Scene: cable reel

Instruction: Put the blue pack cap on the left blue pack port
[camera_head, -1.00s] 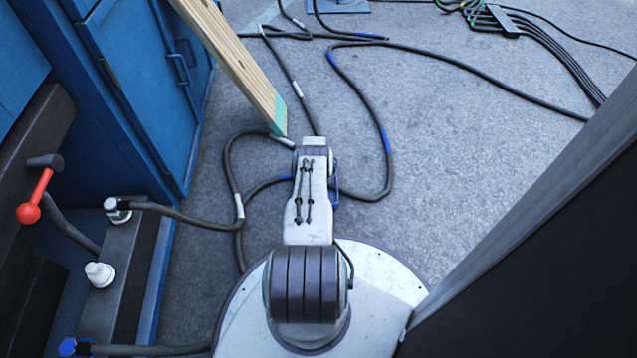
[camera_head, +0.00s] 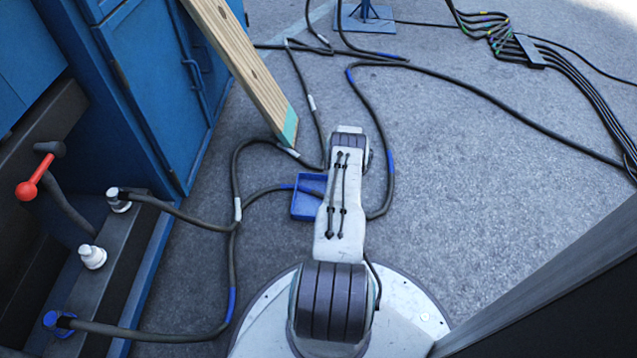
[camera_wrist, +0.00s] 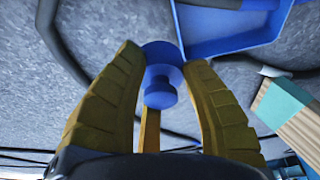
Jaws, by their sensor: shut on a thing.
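In the wrist view, the blue pack cap (camera_wrist: 160,88), a round flange with a short stub, sits between the yellow fingers of my gripper (camera_wrist: 161,72). My gripper is shut on it. The head view shows my arm reaching forward over the floor, with the gripper and cap hidden beyond the arm. At left in the head view, a dark block carries a blue-collared connector (camera_head: 57,321) with a cable, a white capped fitting (camera_head: 92,257) and a white-collared connector (camera_head: 119,200) with a cable. I cannot make out which is the left blue pack port.
A blue tray (camera_head: 306,197) lies on the floor left of my arm and also shows in the wrist view (camera_wrist: 200,47). A wooden plank (camera_head: 240,65) leans beside the blue cabinet (camera_head: 150,90). Black cables cross the floor. A dark panel (camera_head: 560,300) stands close at right.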

